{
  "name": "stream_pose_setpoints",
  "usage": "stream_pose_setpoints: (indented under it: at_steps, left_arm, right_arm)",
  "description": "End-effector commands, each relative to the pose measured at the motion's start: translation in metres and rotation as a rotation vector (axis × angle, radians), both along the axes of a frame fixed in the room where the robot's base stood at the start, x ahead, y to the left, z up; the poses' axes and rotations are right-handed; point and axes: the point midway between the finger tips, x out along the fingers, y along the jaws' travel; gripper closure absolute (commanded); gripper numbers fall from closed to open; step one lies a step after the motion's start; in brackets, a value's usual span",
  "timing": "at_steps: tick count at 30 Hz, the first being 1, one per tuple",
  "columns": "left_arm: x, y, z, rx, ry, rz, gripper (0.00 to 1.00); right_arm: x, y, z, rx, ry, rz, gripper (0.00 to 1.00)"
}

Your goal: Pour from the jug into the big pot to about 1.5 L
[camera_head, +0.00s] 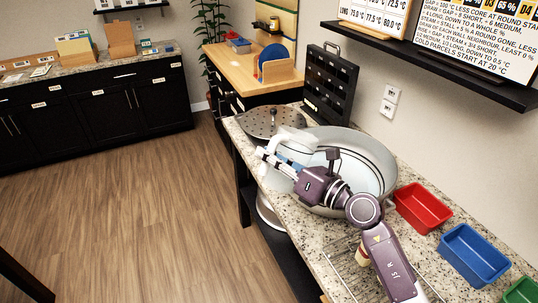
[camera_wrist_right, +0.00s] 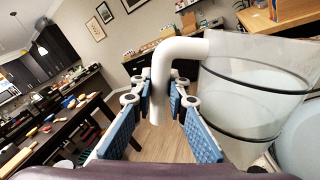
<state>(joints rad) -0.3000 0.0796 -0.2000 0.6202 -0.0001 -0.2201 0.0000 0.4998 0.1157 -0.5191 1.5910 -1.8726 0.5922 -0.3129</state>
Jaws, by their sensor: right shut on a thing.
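The big pot (camera_head: 384,152) is a wide grey vessel on the speckled counter, with a pale bluish surface inside it. The clear jug (camera_head: 292,147) with a white handle is at the pot's left side in the head view, partly overlapping its rim. My right gripper (camera_head: 272,160) is shut on the jug's handle. In the right wrist view, the blue-padded fingers of my right gripper (camera_wrist_right: 160,112) are around the white handle (camera_wrist_right: 168,75), and the jug's body (camera_wrist_right: 255,85) with dark bands is to the right. The jug's liquid level is unclear. My left gripper is out of view.
A perforated metal lid (camera_head: 265,122) lies behind the pot. Red (camera_head: 423,208), blue (camera_head: 474,254) and green (camera_head: 522,292) bins line the counter's right side. A wire rack (camera_head: 345,272) is near the front, under my arm. A black slotted stand (camera_head: 332,90) is behind.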

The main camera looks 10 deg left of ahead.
Motion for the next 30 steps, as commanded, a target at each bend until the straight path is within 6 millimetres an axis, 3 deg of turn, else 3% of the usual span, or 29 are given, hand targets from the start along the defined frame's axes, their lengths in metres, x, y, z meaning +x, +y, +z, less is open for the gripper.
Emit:
stream_pose_setpoints:
  at_steps: [30]
  left_arm:
    - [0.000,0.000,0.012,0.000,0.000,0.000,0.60]
  right_arm:
    - [0.003,-0.002,0.013,0.056,0.076,-0.002,1.00]
